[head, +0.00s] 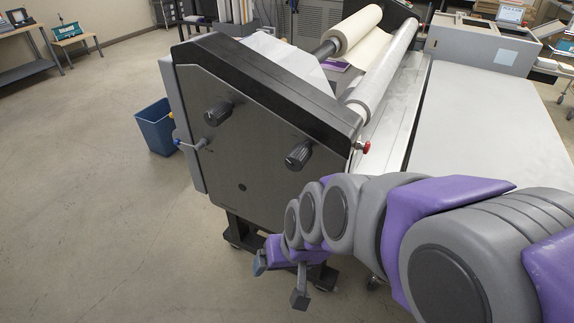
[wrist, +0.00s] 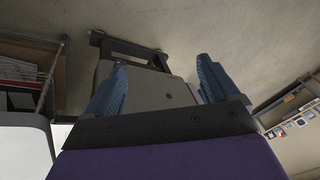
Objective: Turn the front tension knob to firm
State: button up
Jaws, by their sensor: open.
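The laminator's dark side panel (head: 250,160) faces me in the head view. It carries two black ribbed knobs: one at the upper left (head: 218,112) and one at the lower right (head: 300,154). I cannot tell their settings. My gripper (head: 280,280) hangs low by the panel's lower edge and the stand, below both knobs and apart from them. In the wrist view my gripper (wrist: 161,80) is open, with its two blue fingers spread and nothing held. The panel (wrist: 160,92) shows between and beyond the fingers, with a small dark hole; no knob shows there.
A lever with a blue end (head: 190,143) sticks out left of the knobs. A red button (head: 363,147) sits at the panel's right edge. A blue bin (head: 156,128) stands behind at left. The wheeled stand (wrist: 132,50) is below the panel. Floor at left is clear.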

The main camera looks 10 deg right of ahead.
jog(key=w+a+m+t, duration=0.25)
jog(key=w+a, duration=0.25)
jog(key=w, duration=0.4)
jog(key=w+a+m+t, duration=0.1)
jog(key=w+a+t, duration=0.4)
jog(key=w, duration=0.5)
jog(key=m+t+h+p, duration=0.1)
jog(key=m+t+h, duration=0.4)
jog(key=h, duration=0.8)
send_near(297, 159)
jog(key=s+a+f, duration=0.2)
jog(key=a+f, duration=0.1)
jog(key=a, duration=0.1)
jog(key=x, duration=0.8)
jog(key=b+x, duration=0.1)
jog(key=x, duration=0.8)
jog(key=shift+s+d+b, duration=0.15)
jog(key=shift+d+b, duration=0.15)
jog(key=shift+d, duration=0.1)
jog(key=shift+c, duration=0.2)
jog(key=c, duration=1)
